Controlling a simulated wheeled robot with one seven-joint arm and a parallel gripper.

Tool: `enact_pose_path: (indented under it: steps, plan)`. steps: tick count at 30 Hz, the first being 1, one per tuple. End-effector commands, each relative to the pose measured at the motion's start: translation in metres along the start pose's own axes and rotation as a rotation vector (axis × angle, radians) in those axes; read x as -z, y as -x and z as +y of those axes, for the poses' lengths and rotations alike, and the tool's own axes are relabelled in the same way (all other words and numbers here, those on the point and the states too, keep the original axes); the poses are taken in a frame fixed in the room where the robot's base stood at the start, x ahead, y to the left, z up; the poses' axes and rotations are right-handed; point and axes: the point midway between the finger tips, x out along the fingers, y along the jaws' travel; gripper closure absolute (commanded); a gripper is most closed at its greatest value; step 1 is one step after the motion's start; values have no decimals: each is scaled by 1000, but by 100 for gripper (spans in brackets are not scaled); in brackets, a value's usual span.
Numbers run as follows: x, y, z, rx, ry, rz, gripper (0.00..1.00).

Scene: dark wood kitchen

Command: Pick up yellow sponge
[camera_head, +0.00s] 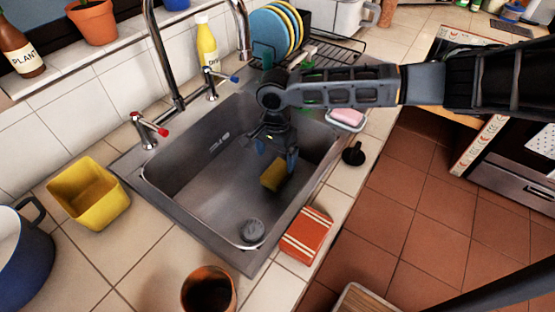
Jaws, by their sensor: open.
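The yellow sponge (272,176) lies on the floor of the metal sink (205,200), in its right half. My gripper (277,155) reaches down into the sink from the right and is open. Its fingers are just above and beside the sponge, toward its far right side. From this view I cannot tell whether a finger touches the sponge. The sponge's far end is partly hidden by the gripper.
A drain plug (252,230) lies nearer in the sink. The tap (165,60) rises at the back. An orange striped cloth (306,235), a yellow container (88,193), a pink soap (346,117) and a dish rack with plates (270,32) stand around the rim.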

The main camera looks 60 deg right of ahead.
Motion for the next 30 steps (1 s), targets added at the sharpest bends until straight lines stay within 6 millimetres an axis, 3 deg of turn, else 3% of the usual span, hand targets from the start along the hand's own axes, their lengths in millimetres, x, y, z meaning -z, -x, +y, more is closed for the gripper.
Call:
enact_pose_path:
  steps: [18,27,30]
  plan:
    - [2,-71,3,-4,-2,-2,4]
    - [2,-77,3,-2,-2,-2,4]
    - [2,-76,3,-2,-2,-2,12]
